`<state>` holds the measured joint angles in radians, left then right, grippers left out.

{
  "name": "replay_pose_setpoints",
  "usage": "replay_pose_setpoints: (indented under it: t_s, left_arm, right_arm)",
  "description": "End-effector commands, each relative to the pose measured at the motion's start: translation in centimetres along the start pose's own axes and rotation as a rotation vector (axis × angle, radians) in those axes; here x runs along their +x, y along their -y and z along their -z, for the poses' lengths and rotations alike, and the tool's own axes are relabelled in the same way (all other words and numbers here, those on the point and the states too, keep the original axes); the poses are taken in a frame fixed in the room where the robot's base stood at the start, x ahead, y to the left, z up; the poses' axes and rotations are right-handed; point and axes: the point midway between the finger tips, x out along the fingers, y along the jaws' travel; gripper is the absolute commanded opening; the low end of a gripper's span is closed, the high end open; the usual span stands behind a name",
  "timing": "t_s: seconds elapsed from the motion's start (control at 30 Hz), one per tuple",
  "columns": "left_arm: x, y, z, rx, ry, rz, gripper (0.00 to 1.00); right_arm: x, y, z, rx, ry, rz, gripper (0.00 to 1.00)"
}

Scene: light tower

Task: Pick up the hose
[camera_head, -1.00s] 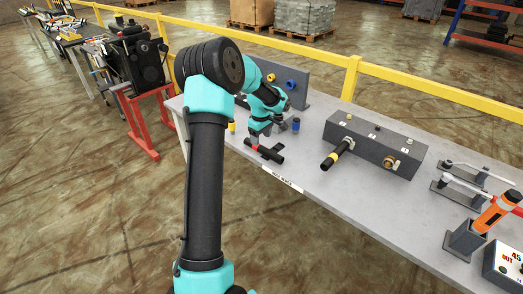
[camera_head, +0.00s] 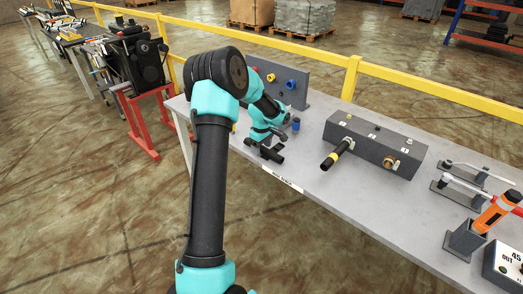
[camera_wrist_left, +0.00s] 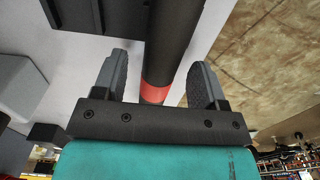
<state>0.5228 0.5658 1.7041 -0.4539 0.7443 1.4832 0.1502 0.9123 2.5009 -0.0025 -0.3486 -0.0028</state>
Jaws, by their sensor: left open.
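The hose (camera_head: 271,155), a black cylinder with a red band, lies near the table's front edge. In the left wrist view the hose (camera_wrist_left: 172,35) runs up between my fingers, its red band (camera_wrist_left: 155,91) near the gripper's base. My left gripper (camera_head: 264,142) is down at the hose, hiding its red part in the head view. In the wrist view the gripper (camera_wrist_left: 158,75) is open, its two fingers on either side of the hose with gaps. My right gripper is not in view.
A grey box (camera_head: 375,145) with ports stands to the right, and a second black hose with a yellow band (camera_head: 336,156) sticks out of it. A grey panel (camera_head: 285,82) with coloured knobs and a blue piece (camera_head: 296,124) stand behind the gripper. The table (camera_head: 310,185) between is clear.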

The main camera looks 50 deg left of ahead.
Motion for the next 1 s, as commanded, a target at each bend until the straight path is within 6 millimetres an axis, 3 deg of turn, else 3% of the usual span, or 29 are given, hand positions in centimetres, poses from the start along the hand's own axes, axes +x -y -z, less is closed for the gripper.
replay_pose_setpoints:
  t_s: [0.07, 0.6, 1.0]
  left_arm:
    - [-0.01, 0.0, 0.0, 0.0, 0.0, 0.0, 0.61]
    - [-0.02, 0.0, 0.01, 0.0, 0.0, 0.0, 0.09]
    - [-0.34, -0.02, 0.02, 0.0, -0.001, -0.001, 0.09]
  right_arm:
    - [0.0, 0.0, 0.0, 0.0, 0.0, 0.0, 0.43]
    - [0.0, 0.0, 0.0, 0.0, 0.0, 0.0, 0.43]
    - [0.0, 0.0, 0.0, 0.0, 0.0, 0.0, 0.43]
